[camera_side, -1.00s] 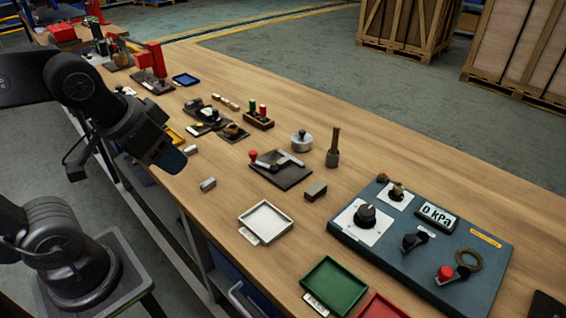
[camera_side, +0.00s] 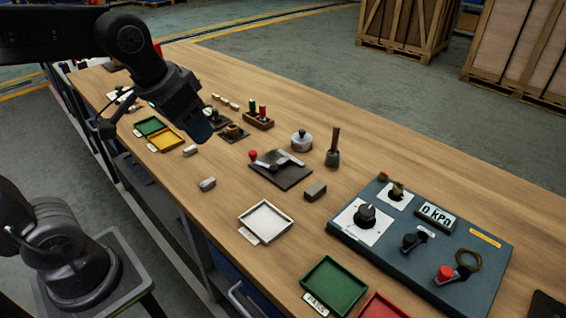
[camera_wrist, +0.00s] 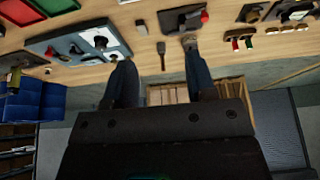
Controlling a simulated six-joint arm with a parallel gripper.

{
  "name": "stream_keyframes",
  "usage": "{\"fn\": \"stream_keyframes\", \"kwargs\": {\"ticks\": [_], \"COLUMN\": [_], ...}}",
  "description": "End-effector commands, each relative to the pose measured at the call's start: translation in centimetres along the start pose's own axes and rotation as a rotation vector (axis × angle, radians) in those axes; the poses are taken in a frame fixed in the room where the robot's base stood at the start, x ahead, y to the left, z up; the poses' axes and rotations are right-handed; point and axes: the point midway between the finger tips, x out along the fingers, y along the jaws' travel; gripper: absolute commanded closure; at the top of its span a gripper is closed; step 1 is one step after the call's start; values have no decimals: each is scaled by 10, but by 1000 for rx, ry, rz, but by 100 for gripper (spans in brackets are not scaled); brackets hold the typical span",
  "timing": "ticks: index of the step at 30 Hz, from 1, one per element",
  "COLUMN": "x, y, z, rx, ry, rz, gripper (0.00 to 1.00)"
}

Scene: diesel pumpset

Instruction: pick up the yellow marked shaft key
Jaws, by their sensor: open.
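No yellow mark can be made out on any small part, so I cannot tell which is the shaft key. In the side view, small grey blocks lie on the bench: one near the yellow tray (camera_side: 190,150), one farther forward (camera_side: 207,184) and a larger block (camera_side: 315,191) beside the dark plate. My gripper (camera_side: 203,128) is above the bench, pointing down near the yellow tray. In the wrist view my gripper (camera_wrist: 161,72) shows two dark fingers spread apart with nothing between them.
A yellow tray (camera_side: 163,146), a green tray (camera_side: 149,125) and a white tray (camera_side: 246,222) line the near edge. A dark plate with a red-knobbed lever (camera_side: 284,179) and a blue gauge panel (camera_side: 400,273) stand to the right.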

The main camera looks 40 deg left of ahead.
Motion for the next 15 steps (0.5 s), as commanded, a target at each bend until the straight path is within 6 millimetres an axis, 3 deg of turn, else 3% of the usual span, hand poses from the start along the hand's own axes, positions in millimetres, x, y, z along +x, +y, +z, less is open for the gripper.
{"fn": "stream_keyframes", "kwargs": {"ticks": [3,8,15], "x": [13,43,114], "y": [-6,-15,-32], "z": [-45,-99,-164], "rx": [0,0,0], "ry": [-68,-152,-276], "rz": [-4,-5,-2], "gripper": [49,49,49]}}
